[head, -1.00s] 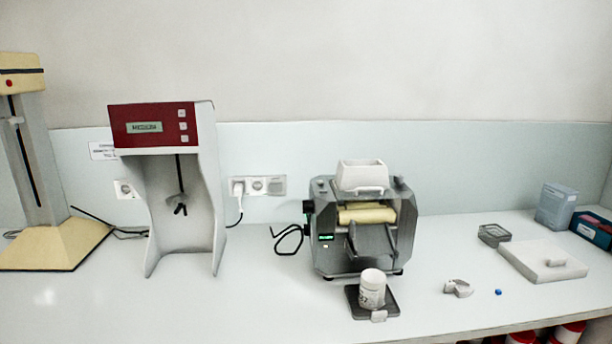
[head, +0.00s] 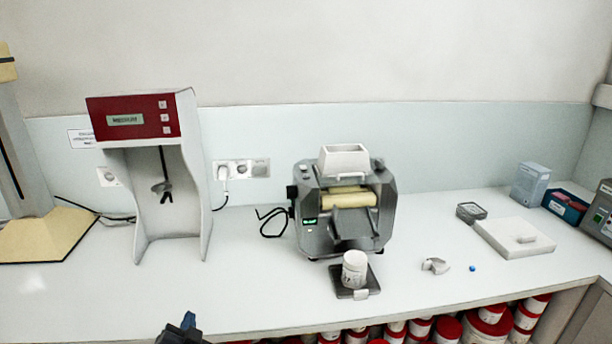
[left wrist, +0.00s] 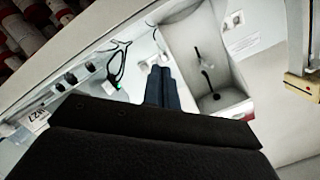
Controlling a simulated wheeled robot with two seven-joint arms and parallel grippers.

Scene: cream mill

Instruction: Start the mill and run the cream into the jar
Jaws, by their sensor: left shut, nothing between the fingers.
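The grey roller mill (head: 320,228) stands on the bench with cream-coloured rollers (head: 348,197), a white hopper (head: 344,160) on top and a lit green display on its left front. A white jar (head: 354,268) stands upright on a dark plate (head: 345,294) in front of the mill's sloping apron. I cannot see into the jar. My left gripper (head: 187,321) is low at the bottom edge of the head view, left of the mill and apart from it. In the left wrist view its fingers (left wrist: 162,72) are together and empty. My right gripper is not in view.
A red-and-grey stirrer stand (head: 165,200) is left of the mill, with a cable and wall sockets (head: 242,169) behind. To the right lie a small white piece (head: 436,265), a blue bit (head: 472,268) and a white slab (head: 505,238). Red-lidded tubs (head: 487,325) sit under the bench.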

